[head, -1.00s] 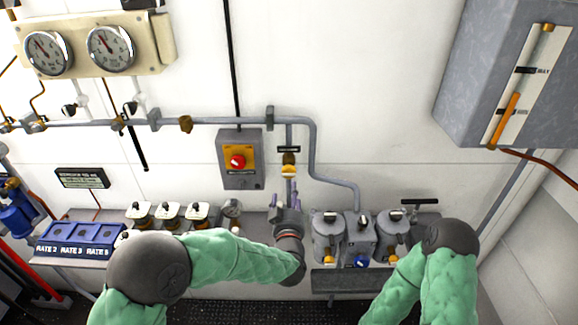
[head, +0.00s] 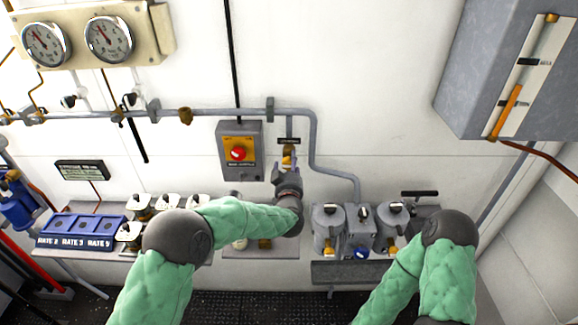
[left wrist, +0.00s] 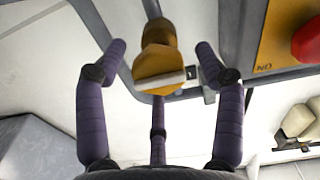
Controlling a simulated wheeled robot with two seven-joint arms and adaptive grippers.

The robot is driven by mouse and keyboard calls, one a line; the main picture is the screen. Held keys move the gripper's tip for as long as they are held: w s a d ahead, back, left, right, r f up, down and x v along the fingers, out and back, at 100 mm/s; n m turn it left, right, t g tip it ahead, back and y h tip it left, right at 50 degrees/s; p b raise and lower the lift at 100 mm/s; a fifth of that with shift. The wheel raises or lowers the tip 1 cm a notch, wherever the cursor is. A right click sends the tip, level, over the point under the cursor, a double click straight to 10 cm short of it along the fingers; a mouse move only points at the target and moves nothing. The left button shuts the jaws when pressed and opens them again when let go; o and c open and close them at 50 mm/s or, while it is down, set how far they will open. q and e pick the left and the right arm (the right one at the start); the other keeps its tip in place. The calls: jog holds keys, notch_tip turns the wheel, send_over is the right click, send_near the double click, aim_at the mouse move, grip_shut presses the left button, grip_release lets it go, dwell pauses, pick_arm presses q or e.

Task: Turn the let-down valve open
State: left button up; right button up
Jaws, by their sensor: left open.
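The valve (head: 287,161), a small yellow and brass fitting, sits on a short pipe drop below a dark label plate; the label is too small to read. In the left wrist view the valve (left wrist: 158,72) has a yellow knob with a pale flat bar across its face. My left gripper (head: 286,166) is just below and in front of it in the head view. In the left wrist view the open left gripper (left wrist: 161,50) has one purple finger on each side of the knob, with gaps visible. My right gripper is out of view; only the right arm shows.
A grey box with a red knob (head: 238,153) is close left of the valve. A grey pipe (head: 313,150) bends down on its right. Grey canisters (head: 328,228) stand on a shelf at lower right. A blue rate panel (head: 80,230) is at left.

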pick_arm(q)
jog(key=c, duration=1.1)
jog(key=shift+c, duration=0.3)
